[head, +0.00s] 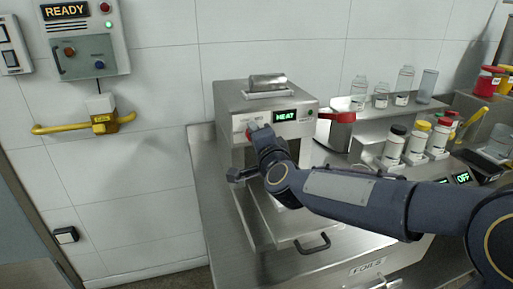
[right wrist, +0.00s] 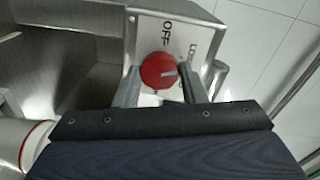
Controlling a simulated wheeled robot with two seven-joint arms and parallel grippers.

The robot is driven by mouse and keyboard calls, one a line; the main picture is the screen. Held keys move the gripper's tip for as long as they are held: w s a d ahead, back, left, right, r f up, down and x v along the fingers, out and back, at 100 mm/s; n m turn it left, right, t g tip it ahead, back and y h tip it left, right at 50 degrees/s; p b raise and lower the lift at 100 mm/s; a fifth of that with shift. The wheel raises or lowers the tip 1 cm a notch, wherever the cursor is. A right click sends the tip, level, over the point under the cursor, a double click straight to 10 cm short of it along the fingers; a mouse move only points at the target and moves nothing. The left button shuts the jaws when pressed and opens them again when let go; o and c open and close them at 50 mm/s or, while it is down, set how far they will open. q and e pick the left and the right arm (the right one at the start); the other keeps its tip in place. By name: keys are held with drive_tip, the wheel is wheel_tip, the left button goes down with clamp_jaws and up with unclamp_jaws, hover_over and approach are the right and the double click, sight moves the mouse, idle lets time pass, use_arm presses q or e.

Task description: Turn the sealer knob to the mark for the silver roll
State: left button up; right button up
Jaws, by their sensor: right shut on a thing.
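The sealer (head: 230,100) is a steel box with a lit display reading HEAT and a silver roll (head: 267,82) on top. Its red knob (right wrist: 158,72) shows in the right wrist view on a plate lettered OFF above and a partly hidden word starting "Lo" at the right. The knob's white pointer line points right, toward that word. My right gripper (right wrist: 162,84) has one finger on each side of the knob and is shut on it. In the head view my right gripper (head: 256,132) is at the sealer's front, hiding most of the knob. My left gripper is not in view.
A red handle (head: 337,117) sticks out at the sealer's right side. A drawer or tray with a dark handle (head: 313,244) is below my arm. Capped jars (head: 416,146) and glass vessels (head: 381,95) stand at the right. A panel (head: 84,40) on the wall reads READY.

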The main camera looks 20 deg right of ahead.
drive_tip(key=m+b, duration=0.6)
drive_tip(key=m, duration=0.3)
drive_tip(key=shift+d+f+m+y+b, duration=0.1)
drive_tip(key=shift+f+m+y+b, duration=0.05)
drive_tip(key=shift+m+y+b, duration=0.2)
idle(0.5)
drive_tip(key=o, duration=1)
drive_tip(key=shift+c, duration=0.2)
